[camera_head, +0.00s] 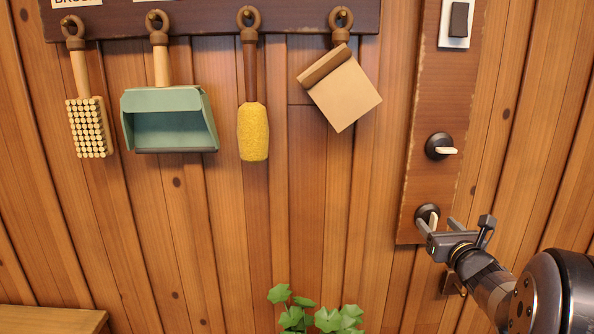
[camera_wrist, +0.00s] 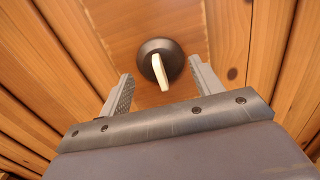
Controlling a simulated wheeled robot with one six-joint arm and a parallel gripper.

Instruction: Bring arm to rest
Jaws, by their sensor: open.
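My gripper (camera_head: 437,226) is at the lower right in the head view, in front of the dark wooden strip (camera_head: 435,110) on the wall. In the wrist view my gripper (camera_wrist: 163,88) is open, with its two fingers apart and nothing held. The lower knob (camera_head: 427,214) has a round dark base and a pale lever. The wrist view shows this knob (camera_wrist: 160,60) between and beyond the fingertips, its pale lever tilted a little. Contact between fingers and lever cannot be made out.
An upper knob (camera_head: 440,146) with a sideways pale lever and a switch (camera_head: 457,20) sit on the same strip. A brush (camera_head: 90,125), a green dustpan (camera_head: 170,115), a yellow duster (camera_head: 253,130) and a tan block (camera_head: 342,90) hang left. A plant (camera_head: 315,315) stands below.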

